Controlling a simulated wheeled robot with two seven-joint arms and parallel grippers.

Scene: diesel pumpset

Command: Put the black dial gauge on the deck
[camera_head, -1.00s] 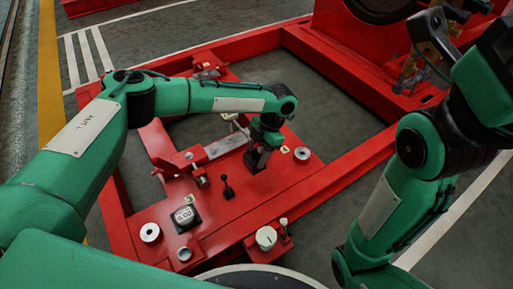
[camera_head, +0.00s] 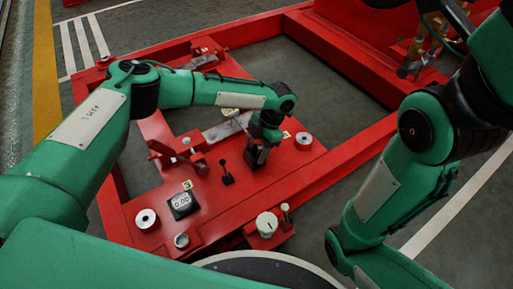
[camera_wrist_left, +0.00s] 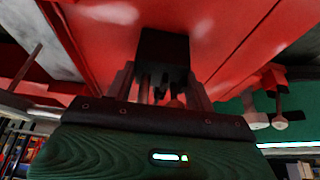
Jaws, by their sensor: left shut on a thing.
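My left gripper (camera_head: 264,138) points down over the red deck (camera_head: 225,205) and is shut on a black block-like thing (camera_head: 256,158), which I take to be the black dial gauge. In the left wrist view the same black gauge (camera_wrist_left: 163,55) sits between the fingers, with the red deck close behind it. Its face is hidden from me, and I cannot tell whether it touches the deck. The right arm is at the right, but its gripper is out of view.
A small black lever (camera_head: 226,173) stands just left of the held gauge. A black box reading 0.00 (camera_head: 181,204) and a silver ring (camera_head: 146,218) sit at the deck's left. A white knob (camera_head: 266,224) is at the near edge. Another ring (camera_head: 303,139) lies right.

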